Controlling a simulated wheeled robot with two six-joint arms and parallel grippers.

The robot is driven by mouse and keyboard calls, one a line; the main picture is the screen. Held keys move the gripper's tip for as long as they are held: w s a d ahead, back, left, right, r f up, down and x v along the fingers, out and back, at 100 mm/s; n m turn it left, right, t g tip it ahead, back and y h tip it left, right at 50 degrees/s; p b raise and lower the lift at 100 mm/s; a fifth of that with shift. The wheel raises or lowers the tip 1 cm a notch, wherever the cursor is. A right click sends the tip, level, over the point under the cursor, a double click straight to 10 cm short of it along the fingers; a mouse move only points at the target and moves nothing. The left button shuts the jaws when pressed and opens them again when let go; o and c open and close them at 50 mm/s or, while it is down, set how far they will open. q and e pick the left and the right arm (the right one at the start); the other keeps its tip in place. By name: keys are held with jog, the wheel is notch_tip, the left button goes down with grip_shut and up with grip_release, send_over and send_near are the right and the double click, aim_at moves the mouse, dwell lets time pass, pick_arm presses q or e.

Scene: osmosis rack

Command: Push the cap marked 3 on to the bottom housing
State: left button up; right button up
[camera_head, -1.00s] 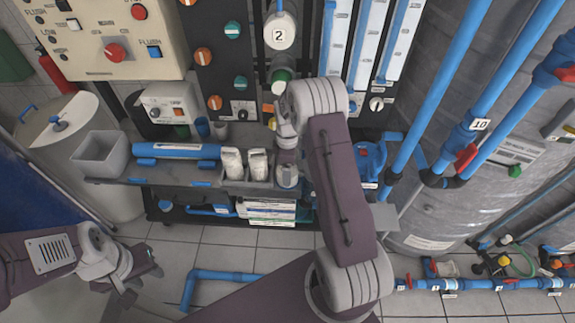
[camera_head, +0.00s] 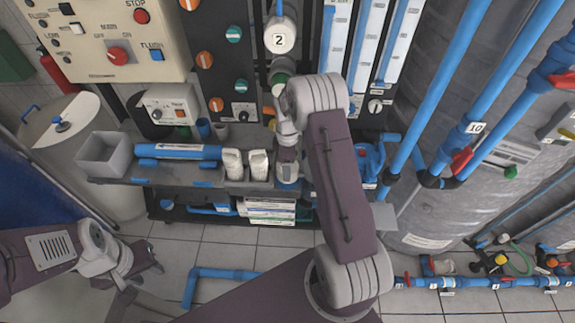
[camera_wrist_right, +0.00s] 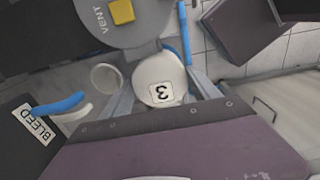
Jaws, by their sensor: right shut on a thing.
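The white round cap marked 3 (camera_wrist_right: 163,72) sits between the fingers of my right gripper (camera_wrist_right: 162,97) in the right wrist view, and the gripper is shut on it. In the head view my right gripper (camera_head: 287,152) is small and partly covered by my arm, in front of the rack at the shelf. I cannot clearly make out the bottom housing, or whether the cap touches it. My left gripper (camera_head: 142,272) is low at the left over the floor, away from the rack; its jaw opening is unclear.
A white part marked 2 (camera_head: 280,36) stands above on the rack. Blue pipes (camera_head: 440,90) and a large tank are at the right.

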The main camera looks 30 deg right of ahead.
notch_tip(320, 180, up, 6)
jog(key=p, duration=0.5)
jog(key=shift+r, duration=0.25)
jog(key=shift+f, duration=0.1)
